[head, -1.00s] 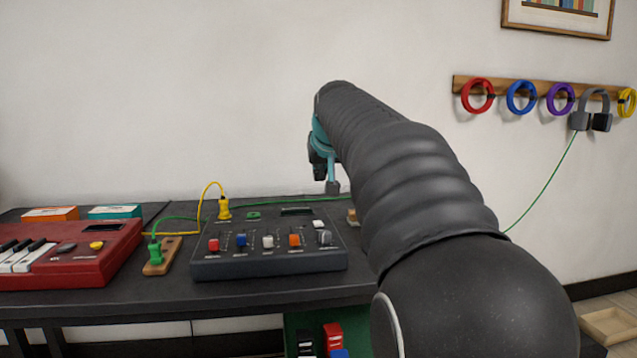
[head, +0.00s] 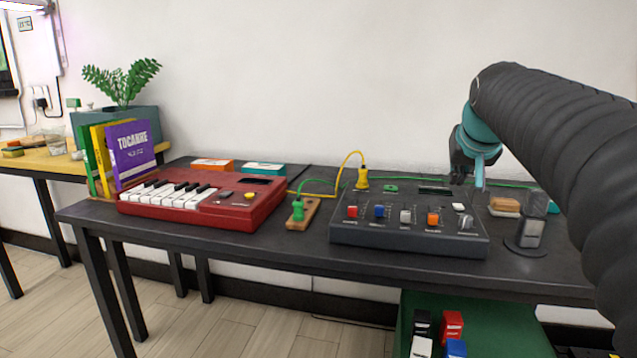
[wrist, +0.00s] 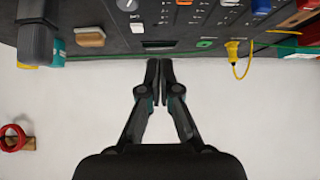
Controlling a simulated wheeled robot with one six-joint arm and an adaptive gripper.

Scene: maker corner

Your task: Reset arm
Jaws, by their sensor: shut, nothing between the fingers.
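My gripper (head: 470,180) is at the end of my raised dark arm, above the right part of the black table (head: 290,250). In the wrist view my gripper (wrist: 159,66) has its two fingers together with nothing between them. Beyond the fingertips in that view is the grey mixer (wrist: 200,30). The mixer also shows in the head view (head: 375,235), with colored slider caps and a knob. Part of the table's right end is hidden behind my arm.
A red keyboard (head: 225,212), a yellow plug (head: 362,178), a green plug (head: 298,212) on a wooden piece and a microphone-like item (head: 531,232) are on the table. Books (head: 133,150) stand at its left end. Wood floor (head: 230,320) is open at front left.

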